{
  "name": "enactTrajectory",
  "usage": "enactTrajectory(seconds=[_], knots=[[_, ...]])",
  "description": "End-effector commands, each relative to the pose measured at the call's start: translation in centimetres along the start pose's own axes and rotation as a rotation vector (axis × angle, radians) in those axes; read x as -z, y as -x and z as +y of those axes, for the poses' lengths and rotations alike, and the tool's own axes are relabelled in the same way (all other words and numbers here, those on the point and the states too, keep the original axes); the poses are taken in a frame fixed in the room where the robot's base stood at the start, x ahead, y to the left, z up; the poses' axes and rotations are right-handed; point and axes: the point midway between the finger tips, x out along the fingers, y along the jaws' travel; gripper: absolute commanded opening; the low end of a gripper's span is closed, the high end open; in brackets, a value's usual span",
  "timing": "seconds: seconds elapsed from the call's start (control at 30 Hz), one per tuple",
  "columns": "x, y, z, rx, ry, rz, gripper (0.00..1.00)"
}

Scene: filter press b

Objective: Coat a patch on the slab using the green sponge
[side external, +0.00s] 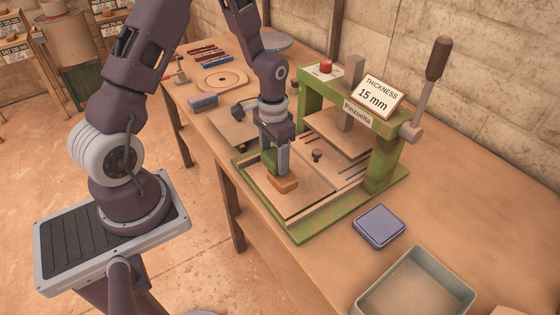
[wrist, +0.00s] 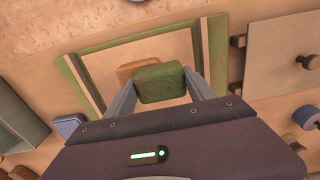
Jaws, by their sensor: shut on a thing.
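My gripper (side external: 277,170) is shut on the green sponge (wrist: 162,84), which sits between its two fingers in the wrist view. The sponge is partly hidden by the fingers in the side view.
The green press frame (side external: 384,170) stands right of my gripper, with a lever (side external: 436,60) and a "15 mm" sign (side external: 375,94). A blue pad (side external: 379,226) and an open tray (side external: 372,305) lie towards the front right. A tan board (side external: 233,130) lies behind.

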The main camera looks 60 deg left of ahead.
Motion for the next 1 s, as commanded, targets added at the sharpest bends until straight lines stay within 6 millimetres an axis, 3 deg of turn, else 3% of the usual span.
enactTrajectory(seconds=[0.13, 0.7, 1.0], knots=[[0.1, 2.1, -0.2, 0.002, 0.001, 0.006, 0.25], [0.0, 7.1, -0.2, 0.002, 0.002, 0.003, 0.25], [0.0, 8.1, -0.1, 0.000, 0.001, 0.001, 0.25]])
